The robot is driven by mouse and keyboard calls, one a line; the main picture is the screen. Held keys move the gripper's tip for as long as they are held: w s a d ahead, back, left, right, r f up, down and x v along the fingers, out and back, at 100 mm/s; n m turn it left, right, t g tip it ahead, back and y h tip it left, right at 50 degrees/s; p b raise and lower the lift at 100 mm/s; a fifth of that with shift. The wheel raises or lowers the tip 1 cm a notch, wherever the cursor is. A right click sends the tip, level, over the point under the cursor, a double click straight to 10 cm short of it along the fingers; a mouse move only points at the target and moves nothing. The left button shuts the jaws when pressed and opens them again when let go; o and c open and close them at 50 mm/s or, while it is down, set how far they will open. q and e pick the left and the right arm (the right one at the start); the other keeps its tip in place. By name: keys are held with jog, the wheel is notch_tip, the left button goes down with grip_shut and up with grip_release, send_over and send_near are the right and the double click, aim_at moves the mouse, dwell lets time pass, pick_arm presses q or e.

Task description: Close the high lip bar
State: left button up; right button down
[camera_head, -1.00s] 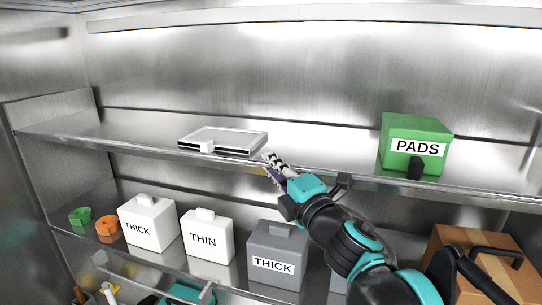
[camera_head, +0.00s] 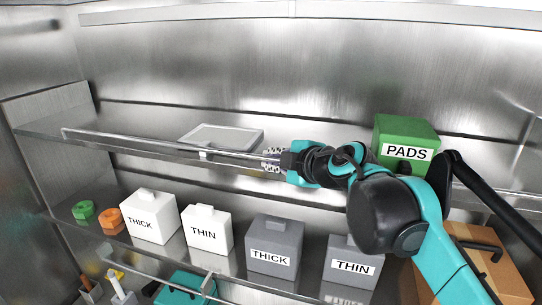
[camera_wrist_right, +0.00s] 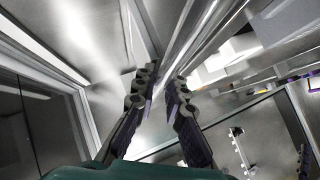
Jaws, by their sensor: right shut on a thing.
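The high lip bar (camera_head: 160,145) is a thin metal rod along the front of the upper shelf, with its left end bent near the left wall. It stands a little above the shelf edge and passes in front of the white tray. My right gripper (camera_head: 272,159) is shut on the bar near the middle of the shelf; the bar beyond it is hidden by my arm. In the right wrist view the bar (camera_wrist_right: 190,42) runs up from between the two fingers of my right gripper (camera_wrist_right: 165,85). My left gripper is not in view.
A white tray (camera_head: 232,131) lies on the upper shelf (camera_head: 120,128), with a green PADS box (camera_head: 408,130) behind my arm. White boxes (camera_head: 150,222), grey boxes (camera_head: 275,240) and small green and orange rings stand on the shelf below. A cardboard box (camera_head: 480,245) is at lower right.

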jog(key=shift+w+g, duration=0.1)
jog(key=shift+g, duration=0.3)
jog(key=c, duration=1.6)
grip_release()
